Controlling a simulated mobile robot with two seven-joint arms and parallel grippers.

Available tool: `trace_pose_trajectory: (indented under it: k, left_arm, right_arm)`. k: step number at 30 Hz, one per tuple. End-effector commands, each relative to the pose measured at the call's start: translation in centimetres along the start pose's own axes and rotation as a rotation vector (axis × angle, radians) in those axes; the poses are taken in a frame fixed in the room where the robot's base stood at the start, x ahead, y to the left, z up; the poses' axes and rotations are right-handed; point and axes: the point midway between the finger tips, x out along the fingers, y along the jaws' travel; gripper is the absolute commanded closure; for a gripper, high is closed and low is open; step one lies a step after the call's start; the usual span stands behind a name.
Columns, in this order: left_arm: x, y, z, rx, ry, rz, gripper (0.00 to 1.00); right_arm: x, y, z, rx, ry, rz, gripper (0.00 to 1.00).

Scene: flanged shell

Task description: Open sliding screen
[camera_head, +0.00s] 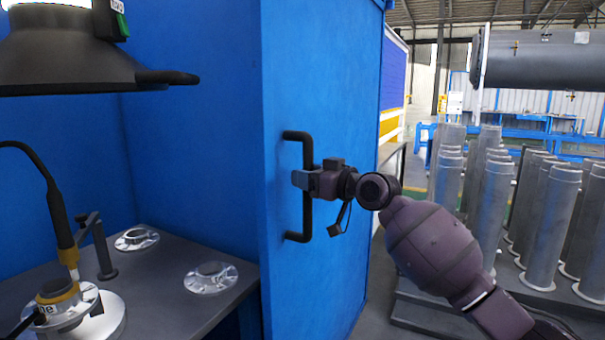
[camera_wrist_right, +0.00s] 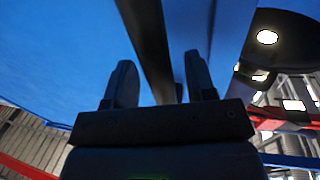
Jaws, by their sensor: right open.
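The sliding screen is a tall blue panel (camera_head: 330,90) in the middle of the head view. A black vertical bar handle (camera_head: 306,222) is fixed on its face. My right gripper (camera_head: 300,180) is at the handle's middle, coming from the right. In the right wrist view the two fingers of my right gripper (camera_wrist_right: 160,90) stand apart, with the dark handle bar (camera_wrist_right: 148,40) running between them. The gripper is open around the bar; I cannot tell whether a finger touches it. My left gripper does not show.
Left of the panel is a blue booth with a dark worktop (camera_head: 150,285) holding flanged metal parts (camera_head: 211,278) and a black-necked tool (camera_head: 60,220). A dark hood (camera_head: 80,60) hangs above. Several grey cylinders (camera_head: 490,205) stand on a pallet at right, behind my right arm.

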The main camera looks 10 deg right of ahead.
Motion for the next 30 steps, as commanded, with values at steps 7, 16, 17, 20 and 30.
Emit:
trace_pose_trajectory:
  k: [7,16,17,20,30]
  left_arm:
    - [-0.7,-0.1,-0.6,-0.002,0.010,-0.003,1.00]
    - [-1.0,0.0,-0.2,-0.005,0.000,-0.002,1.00]
    - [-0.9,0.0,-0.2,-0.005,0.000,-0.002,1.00]
    - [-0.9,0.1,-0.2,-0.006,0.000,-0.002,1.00]
    - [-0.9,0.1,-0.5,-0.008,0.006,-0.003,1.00]
  right_arm:
    - [-4.7,0.0,-0.5,-0.006,0.002,0.003,0.49]
    - [-8.3,0.0,-0.2,-0.003,0.001,0.002,0.49]
    - [-8.4,0.0,-0.2,-0.003,0.001,0.002,0.49]
    - [-8.7,0.0,-0.1,-0.001,0.000,0.001,0.49]
    - [-8.8,0.0,-0.1,0.006,0.002,0.001,0.49]
